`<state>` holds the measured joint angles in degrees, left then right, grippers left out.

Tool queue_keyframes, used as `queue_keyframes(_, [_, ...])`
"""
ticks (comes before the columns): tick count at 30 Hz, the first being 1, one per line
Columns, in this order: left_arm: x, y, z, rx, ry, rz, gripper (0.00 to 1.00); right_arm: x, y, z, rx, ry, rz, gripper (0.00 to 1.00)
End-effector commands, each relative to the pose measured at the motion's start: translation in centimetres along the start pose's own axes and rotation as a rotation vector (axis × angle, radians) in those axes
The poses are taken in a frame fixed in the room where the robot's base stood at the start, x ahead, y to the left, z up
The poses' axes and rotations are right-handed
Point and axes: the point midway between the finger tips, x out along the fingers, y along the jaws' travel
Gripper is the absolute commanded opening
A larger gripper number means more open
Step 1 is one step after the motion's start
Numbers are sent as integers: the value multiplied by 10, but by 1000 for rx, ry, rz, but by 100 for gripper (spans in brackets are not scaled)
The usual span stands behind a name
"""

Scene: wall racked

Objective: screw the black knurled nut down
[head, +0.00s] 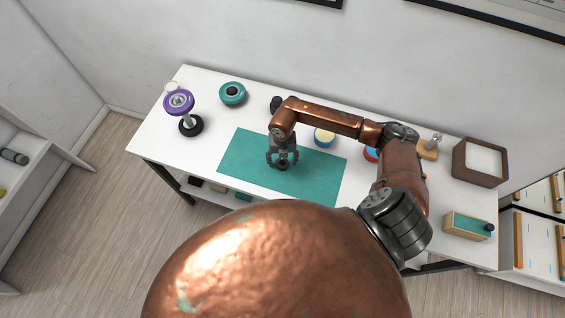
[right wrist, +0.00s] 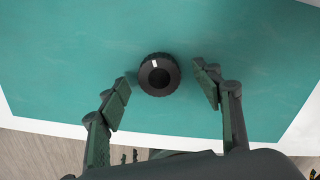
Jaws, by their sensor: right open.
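The black knurled nut (right wrist: 159,75) is on the teal mat (head: 250,155), its white mark and dark round centre facing the right wrist camera. In the head view the dark nut (head: 282,167) shows just under my right gripper (head: 283,160). In the right wrist view my right gripper (right wrist: 164,84) is open, with one finger on each side of the nut and a gap to each. I cannot tell whether a thread is inside the nut. My left gripper is not in view.
A purple disc (head: 179,101) on a grey post with a black foot stands at the table's left. A teal round part (head: 232,93) and a yellow-topped part (head: 324,136) stand behind the mat. A brown-framed box (head: 480,162) and a wooden box (head: 468,226) are at right.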

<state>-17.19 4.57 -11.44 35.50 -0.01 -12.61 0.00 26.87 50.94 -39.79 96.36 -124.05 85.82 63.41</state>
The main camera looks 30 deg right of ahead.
Motion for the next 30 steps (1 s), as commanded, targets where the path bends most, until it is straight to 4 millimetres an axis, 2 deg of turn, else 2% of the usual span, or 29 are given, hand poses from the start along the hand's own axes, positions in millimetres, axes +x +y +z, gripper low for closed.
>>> queue_keyframes(3, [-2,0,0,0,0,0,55,11,0,0,0,1,0,59])
queue_keyframes(13, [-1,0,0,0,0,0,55,12,0,0,-1,0,0,59])
queue_keyframes(30, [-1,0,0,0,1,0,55,12,0,0,-1,0,0,20])
